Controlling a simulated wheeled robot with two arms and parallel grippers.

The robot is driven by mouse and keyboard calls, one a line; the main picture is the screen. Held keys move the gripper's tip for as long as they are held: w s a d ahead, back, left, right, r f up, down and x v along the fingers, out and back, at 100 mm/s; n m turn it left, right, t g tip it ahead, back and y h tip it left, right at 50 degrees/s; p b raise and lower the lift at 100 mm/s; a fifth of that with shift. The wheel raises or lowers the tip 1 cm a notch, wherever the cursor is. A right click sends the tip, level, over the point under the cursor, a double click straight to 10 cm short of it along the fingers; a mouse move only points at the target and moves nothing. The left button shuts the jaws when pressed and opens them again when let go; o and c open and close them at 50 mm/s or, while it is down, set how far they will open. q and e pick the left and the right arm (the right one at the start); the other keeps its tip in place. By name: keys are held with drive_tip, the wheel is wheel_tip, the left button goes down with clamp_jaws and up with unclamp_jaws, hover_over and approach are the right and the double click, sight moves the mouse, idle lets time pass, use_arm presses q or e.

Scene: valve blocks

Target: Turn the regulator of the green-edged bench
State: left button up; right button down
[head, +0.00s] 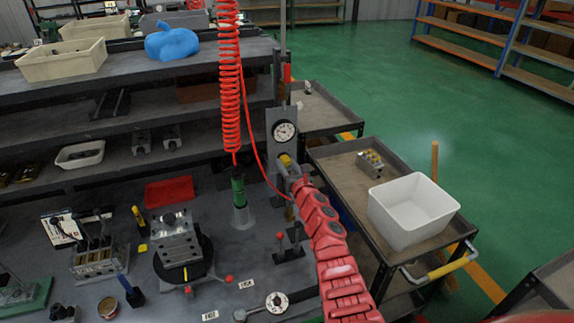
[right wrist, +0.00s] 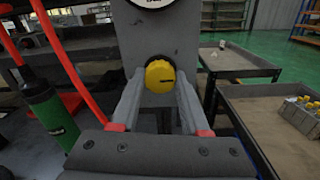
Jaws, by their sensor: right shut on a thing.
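The regulator is a round yellow knob (head: 286,160) on a grey upright plate (head: 281,119) at the bench's right end, below a round white dial gauge (head: 284,131). The right wrist view shows the knob (right wrist: 160,75) face on, with a dark mark running from its middle to the right. My right gripper (head: 288,168) reaches up to it on the red arm. Its two grey fingers lie on the left and right of the knob and are shut on it. My left gripper does not show. The bench top (head: 222,268) is dark grey; no green edge shows clearly on it.
A red coiled hose (head: 230,80) hangs left of the plate, above a green-handled tool (head: 238,190). Right of the bench stands a grey cart (head: 330,160) with a white bin (head: 412,207) and a valve block (head: 370,163). A valve block fixture (head: 178,240) stands on the bench.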

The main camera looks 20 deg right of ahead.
drive_tip(key=shift+m, duration=0.4)
drive_tip(key=m, duration=0.3)
drive_tip(key=shift+m, duration=0.4)
drive_tip(key=m, duration=0.3)
drive_tip(key=shift+m, duration=0.3)
drive_tip(key=m, duration=0.4)
drive_tip(key=shift+m, duration=0.4)
drive_tip(key=m+p, duration=0.1)
drive_tip(key=m, duration=0.2)
drive_tip(key=shift+r+m, duration=0.1)
drive_tip(key=shift+m, duration=0.2)
drive_tip(key=m+p, duration=0.2)
drive_tip(key=m, duration=0.3)
drive_tip(key=shift+m+h, duration=0.3)
drive_tip(key=m+p, duration=0.1)
drive_tip(key=m, duration=0.3)
drive_tip(key=shift+m+p, duration=0.35)
drive_tip(key=shift+m, duration=0.05)
